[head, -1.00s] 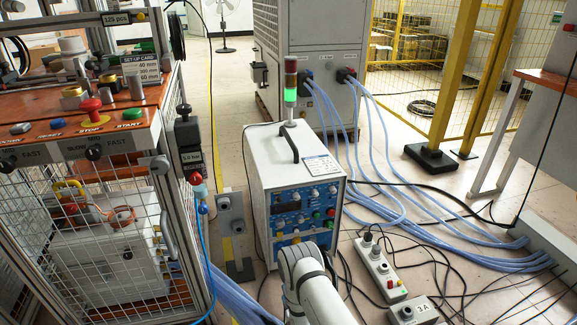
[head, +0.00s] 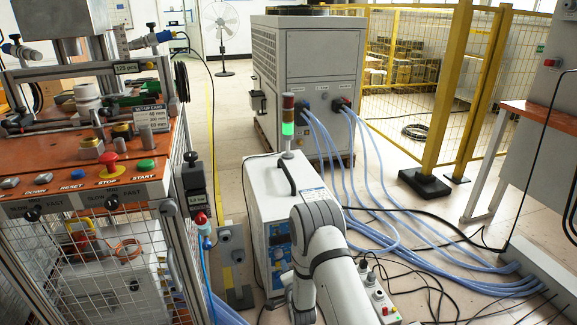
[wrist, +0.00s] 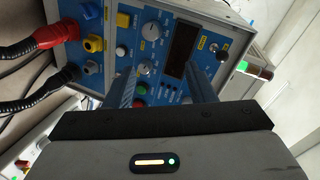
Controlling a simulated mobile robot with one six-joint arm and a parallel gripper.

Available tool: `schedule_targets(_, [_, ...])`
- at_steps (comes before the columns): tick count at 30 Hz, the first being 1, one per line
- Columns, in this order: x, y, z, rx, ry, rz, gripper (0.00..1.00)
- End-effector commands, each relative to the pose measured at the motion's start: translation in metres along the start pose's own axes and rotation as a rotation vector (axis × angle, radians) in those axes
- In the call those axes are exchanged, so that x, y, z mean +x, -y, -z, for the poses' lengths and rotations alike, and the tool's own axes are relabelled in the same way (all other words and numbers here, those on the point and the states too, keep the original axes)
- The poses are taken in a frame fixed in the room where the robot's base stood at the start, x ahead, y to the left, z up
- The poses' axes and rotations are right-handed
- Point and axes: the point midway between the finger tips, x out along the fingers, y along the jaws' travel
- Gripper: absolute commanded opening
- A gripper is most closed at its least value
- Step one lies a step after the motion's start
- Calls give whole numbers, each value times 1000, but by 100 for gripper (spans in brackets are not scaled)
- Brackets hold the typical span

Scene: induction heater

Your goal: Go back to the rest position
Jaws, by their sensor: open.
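My gripper (wrist: 160,72) is open and empty in the wrist view. Its two fingers stand apart in front of the blue control panel (wrist: 150,50) of the induction heater; I cannot tell how far off it is. In the head view my white arm rises at bottom centre and hides much of the heater's front; my gripper is not visible there. The heater's white case (head: 283,186) has a black handle on top and a signal lamp (head: 287,122) lit green.
A caged workstation (head: 100,190) with an orange top and buttons stands at left. A large grey cabinet (head: 310,75) stands behind the heater. Blue hoses (head: 370,190) and black cables run over the floor at right. A yellow fence (head: 450,90) stands at the back right.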

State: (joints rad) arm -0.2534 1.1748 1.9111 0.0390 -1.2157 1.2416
Motion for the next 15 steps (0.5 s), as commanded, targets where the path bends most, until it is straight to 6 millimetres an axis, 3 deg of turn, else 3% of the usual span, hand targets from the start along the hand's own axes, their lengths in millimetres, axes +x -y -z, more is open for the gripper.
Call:
schedule_targets(1, [-8, 41, 21, -36, 0, -26, 50])
schedule_targets(3, [-16, 73, 39, -92, 12, -76, 50])
schedule_targets(8, [-47, 143, 80, -215, 50, -189, 50])
schedule_targets(15, [-120, 237, 135, -396, 136, -345, 50])
